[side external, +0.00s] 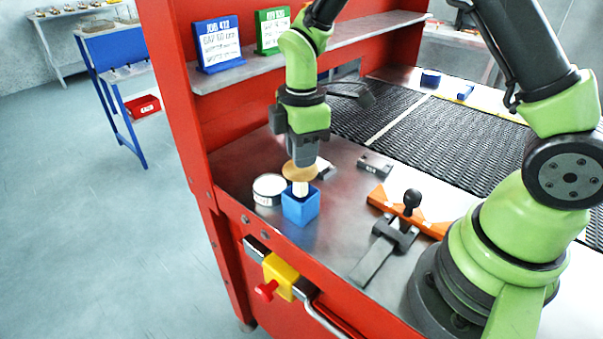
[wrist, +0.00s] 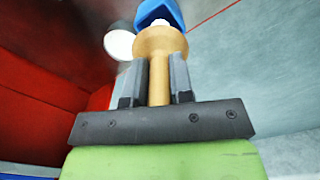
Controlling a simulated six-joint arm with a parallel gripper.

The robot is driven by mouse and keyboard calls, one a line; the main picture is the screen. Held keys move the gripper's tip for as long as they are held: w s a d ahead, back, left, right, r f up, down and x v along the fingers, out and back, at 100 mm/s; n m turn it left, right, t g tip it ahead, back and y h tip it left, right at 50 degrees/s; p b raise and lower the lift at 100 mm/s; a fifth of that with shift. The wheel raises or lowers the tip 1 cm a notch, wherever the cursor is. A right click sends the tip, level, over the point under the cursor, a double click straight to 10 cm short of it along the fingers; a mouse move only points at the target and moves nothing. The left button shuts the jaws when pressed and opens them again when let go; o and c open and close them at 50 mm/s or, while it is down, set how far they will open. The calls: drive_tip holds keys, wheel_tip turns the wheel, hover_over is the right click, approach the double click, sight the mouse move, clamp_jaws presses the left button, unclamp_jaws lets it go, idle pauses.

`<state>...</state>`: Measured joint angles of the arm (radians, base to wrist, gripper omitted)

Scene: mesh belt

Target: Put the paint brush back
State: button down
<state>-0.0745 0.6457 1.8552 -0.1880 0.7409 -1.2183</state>
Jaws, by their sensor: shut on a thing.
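My gripper (side external: 302,160) points down and is shut on the wooden handle of the paint brush (side external: 299,171). The brush has a tan round collar and a short white lower part. It is about upright, with the white end at the open top of a blue square holder (side external: 300,208). I cannot tell how far the tip is inside. In the wrist view the handle of the brush (wrist: 159,82) runs between both fingers of my gripper (wrist: 158,75), and the blue holder (wrist: 150,10) lies beyond the collar.
A round white-topped tin (side external: 268,189) stands close left of the holder. A small grey block (side external: 375,166) and an orange fixture with a black knob (side external: 412,202) lie to the right. A black mesh belt (side external: 425,125) runs behind. The red frame (side external: 181,110) rises at left.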

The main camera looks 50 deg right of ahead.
sight(301, 172)
drive_tip(key=shift+f, duration=2.1)
drive_tip(key=shift+f, duration=0.1)
drive_tip(key=shift+f, duration=0.15)
drive_tip(key=c, duration=1)
unclamp_jaws()
